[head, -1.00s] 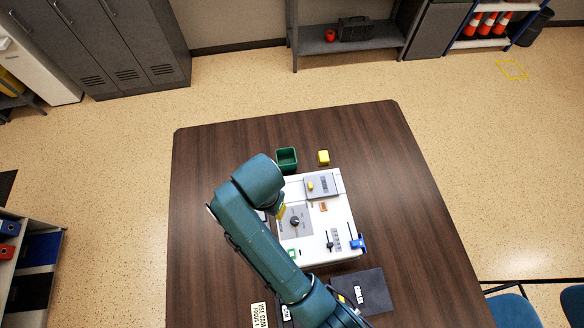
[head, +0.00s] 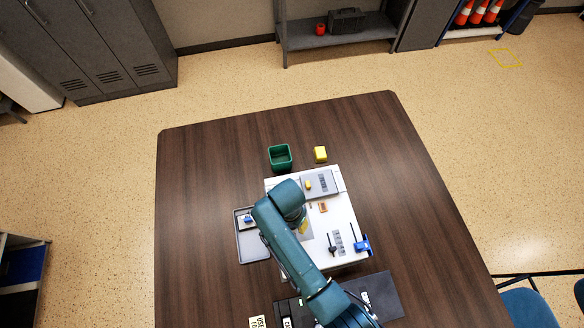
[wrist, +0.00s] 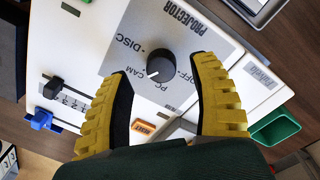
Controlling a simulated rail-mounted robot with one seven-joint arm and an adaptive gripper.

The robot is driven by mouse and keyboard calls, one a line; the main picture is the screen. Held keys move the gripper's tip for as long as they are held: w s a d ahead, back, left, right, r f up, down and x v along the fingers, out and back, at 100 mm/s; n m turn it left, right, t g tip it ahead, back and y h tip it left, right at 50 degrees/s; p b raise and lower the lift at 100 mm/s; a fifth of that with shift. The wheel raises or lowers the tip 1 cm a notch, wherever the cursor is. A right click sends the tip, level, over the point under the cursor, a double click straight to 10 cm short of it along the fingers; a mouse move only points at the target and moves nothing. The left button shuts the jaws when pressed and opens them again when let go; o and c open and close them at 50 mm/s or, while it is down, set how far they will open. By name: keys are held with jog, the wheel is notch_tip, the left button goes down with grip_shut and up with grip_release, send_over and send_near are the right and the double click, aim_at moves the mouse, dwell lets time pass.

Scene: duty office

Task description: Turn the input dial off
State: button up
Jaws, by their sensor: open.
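The input dial (wrist: 160,66) is a round dark knob on a grey plate (wrist: 128,30) marked PROJECTOR, with DISC, OFF, PC and CAM around it. A short white mark on the knob appears to face the PC side. My gripper (wrist: 165,68) is open, its two yellow fingers either side of the dial, with gaps to the knob. I cannot tell how high the fingertips are above the plate. In the head view my arm hides the dial; a little yellow of the gripper (head: 303,227) shows over the white panel (head: 345,212).
The panel also carries a black lever (head: 332,249) and a blue-handled slider (head: 361,244). A green bin (head: 280,157) and a yellow block (head: 320,154) stand behind it. A grey tray (head: 243,252) lies to its left. The table's left side is clear.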

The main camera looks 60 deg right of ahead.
jog(key=shift+f, duration=1.45)
jog(key=shift+c, duration=0.3)
grip_shut()
